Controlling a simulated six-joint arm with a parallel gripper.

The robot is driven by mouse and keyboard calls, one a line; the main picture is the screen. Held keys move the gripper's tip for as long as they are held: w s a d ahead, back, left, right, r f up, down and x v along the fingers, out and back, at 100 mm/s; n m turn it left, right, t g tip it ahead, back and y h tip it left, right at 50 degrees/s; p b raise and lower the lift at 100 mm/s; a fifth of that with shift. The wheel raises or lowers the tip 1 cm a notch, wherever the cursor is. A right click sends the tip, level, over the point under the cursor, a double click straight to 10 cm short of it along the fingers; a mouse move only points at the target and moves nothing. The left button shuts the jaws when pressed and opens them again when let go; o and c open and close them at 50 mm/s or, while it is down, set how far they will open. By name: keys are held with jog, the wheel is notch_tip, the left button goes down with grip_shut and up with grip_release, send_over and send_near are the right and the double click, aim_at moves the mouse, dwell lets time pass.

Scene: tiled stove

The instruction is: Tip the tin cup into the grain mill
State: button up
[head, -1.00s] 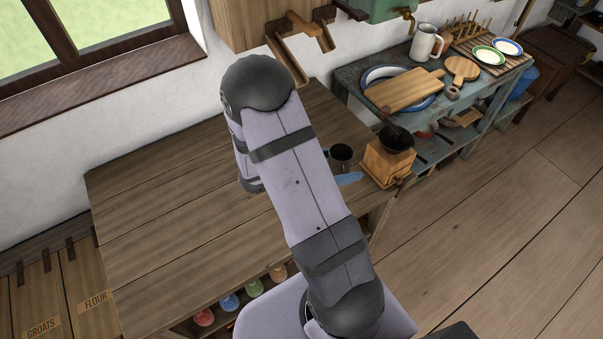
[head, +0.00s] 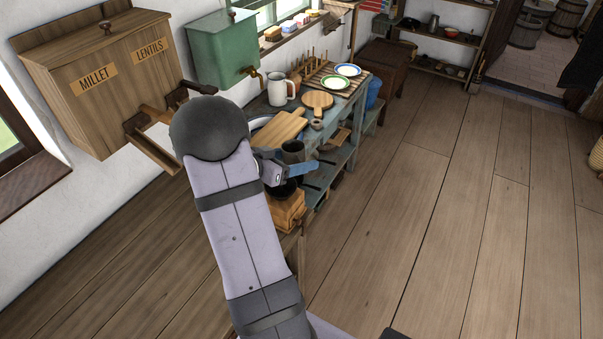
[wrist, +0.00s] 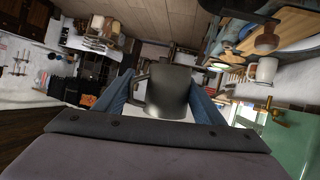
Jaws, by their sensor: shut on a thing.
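The tin cup (head: 293,151) is a dark metal cup, held up at my gripper near the grain mill. In the wrist view the cup (wrist: 169,92) sits between the two blue fingers of my gripper (wrist: 165,98), with its handle to the left. My gripper (head: 290,168) is shut on it. The grain mill (head: 287,212) has a light wooden body and a dark hopper. The gripper and my arm partly cover the hopper, and the inside of the cup is hidden.
The blue-grey side table (head: 343,133) behind holds a cutting board (head: 280,129), a white jug (head: 281,92) and plates (head: 335,82). A millet and lentils box (head: 100,85) and a green water tank (head: 222,50) hang on the wall. The floor at right is clear.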

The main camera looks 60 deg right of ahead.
jog(key=shift+w+d+n+t, duration=0.1)
jog(key=shift+w+n+t, duration=0.4)
jog(key=shift+w, duration=0.1)
jog(key=shift+w+f+n+t+h, duration=0.35)
jog(key=shift+w+n+t, duration=0.1)
jog(key=shift+n+t, duration=0.3)
jog(key=shift+f, duration=0.15)
notch_tip(320, 180, down, 7)
jog(key=b, duration=0.8)
jog(key=r+n+p, duration=0.1)
jog(key=p, duration=0.2)
jog(key=shift+s+g, duration=0.15)
jog(key=shift+g, duration=0.1)
jog(key=shift+f, duration=0.25)
